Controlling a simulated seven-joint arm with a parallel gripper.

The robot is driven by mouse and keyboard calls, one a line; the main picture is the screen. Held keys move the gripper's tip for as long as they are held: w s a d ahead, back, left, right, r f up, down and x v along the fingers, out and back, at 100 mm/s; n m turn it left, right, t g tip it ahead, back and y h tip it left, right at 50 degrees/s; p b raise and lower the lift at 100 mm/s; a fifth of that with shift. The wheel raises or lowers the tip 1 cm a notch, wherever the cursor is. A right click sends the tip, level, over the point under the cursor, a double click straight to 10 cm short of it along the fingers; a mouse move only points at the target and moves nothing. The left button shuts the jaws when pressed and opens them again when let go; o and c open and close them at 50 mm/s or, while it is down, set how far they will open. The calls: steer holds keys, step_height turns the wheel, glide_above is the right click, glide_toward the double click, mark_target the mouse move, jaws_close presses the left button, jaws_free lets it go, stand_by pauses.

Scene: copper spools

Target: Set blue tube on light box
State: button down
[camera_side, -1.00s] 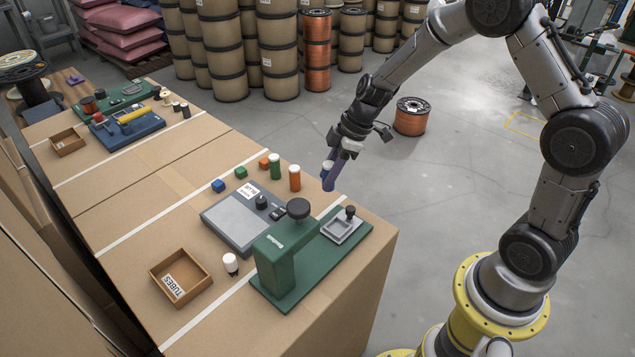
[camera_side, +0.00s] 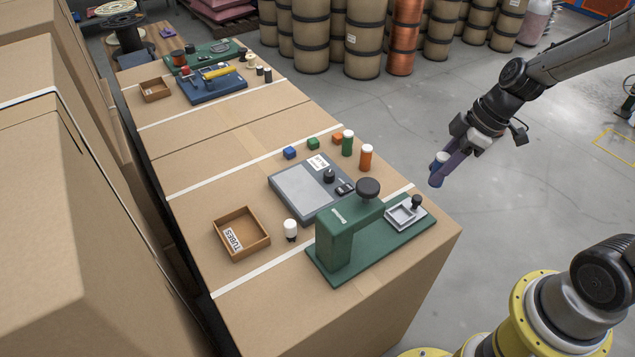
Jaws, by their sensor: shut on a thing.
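The blue tube (camera_side: 437,172) with a pale cap is in my gripper (camera_side: 447,165), which is shut on it. It hangs in the air off the right edge of the cardboard-covered bench, right of the orange tube. The light box (camera_side: 301,188) is a flat grey-blue unit with a pale panel, a black knob and a white label. It lies on the bench to the left of my gripper, with its panel bare. Part of the tube is hidden by the fingers.
A green tube (camera_side: 348,143) and an orange tube (camera_side: 366,158) stand behind the light box, near small coloured blocks. A green press (camera_side: 345,240) stands in front, beside a white-capped tube (camera_side: 291,230) and a wooden tubes tray (camera_side: 241,234).

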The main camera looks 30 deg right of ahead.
steer(key=w+r+m, duration=0.2)
steer(key=w+r, duration=0.1)
steer(key=w, duration=0.5)
steer(key=n, duration=0.2)
glide_above(302, 197)
steer(key=s+d, duration=0.1)
step_height(302, 197, down, 4)
steer(key=shift+s+d+f, duration=0.1)
steer(key=shift+f, duration=2.15)
steer(key=shift+d+f, duration=0.1)
steer(key=shift+f, duration=2.1)
steer(key=shift+f, duration=0.1)
steer(key=c, duration=0.5)
jaws_free()
steer(key=shift+c, duration=0.2)
